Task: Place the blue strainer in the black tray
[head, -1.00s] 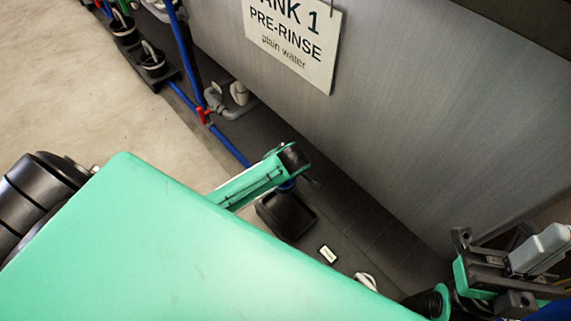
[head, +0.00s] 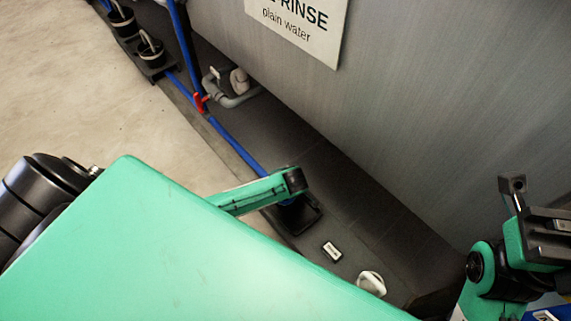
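I cannot make out the blue strainer for certain. A blue patch with a white mark (head: 545,315) shows at the lower right edge, too cut off to identify. A black, flat-sided thing (head: 304,217) lies on the dark floor strip, partly behind a green link; I cannot tell whether it is the black tray. My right gripper (head: 535,215) is at the right edge, beside the tank wall and partly cut off; its opening and anything in it cannot be made out. My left gripper is not in view.
The grey tank wall (head: 410,120) with a hanging sign (head: 300,25) fills the upper right. A blue pipe (head: 235,148) with a red valve (head: 201,103) runs along its foot. Black buckets (head: 150,54) stand at upper left. Bare pale floor (head: 80,100) lies left.

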